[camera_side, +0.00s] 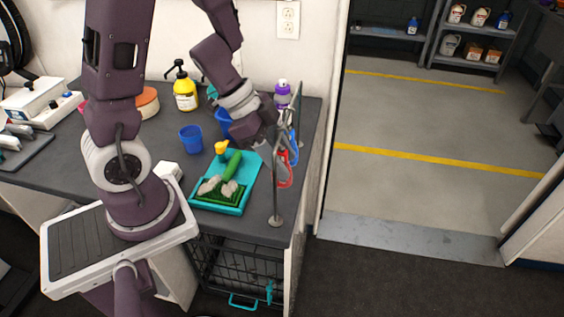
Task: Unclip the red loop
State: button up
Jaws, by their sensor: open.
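The red loop (286,171) hangs near the right edge of the dark counter, beside a grey metal post (275,205) on a round base. A blue loop (295,142) hangs just behind it. My gripper (275,142) is at the upper end of the red loop, to its left. Its fingers are small and partly hidden behind the metal stand, and I cannot tell whether they touch the loop. The gripper is open. The clip at the top of the red loop is hidden.
A teal tray (245,203) with a green brush lies left of the post. A black wire basket (238,265) hangs below the counter. The floor at right is clear.

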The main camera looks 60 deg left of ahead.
jog(key=shift+c, duration=0.4)
grip_shut()
jog(key=shift+r, duration=1)
jog(key=shift+s+a, duration=1.6)
jog(key=shift+s+a+r, duration=0.25)
jog(key=shift+s+a, duration=0.45)
jog(key=shift+a, duration=0.05)
jog(key=shift+s+a+r, duration=0.25)
jog(key=shift+s+a, duration=0.45)
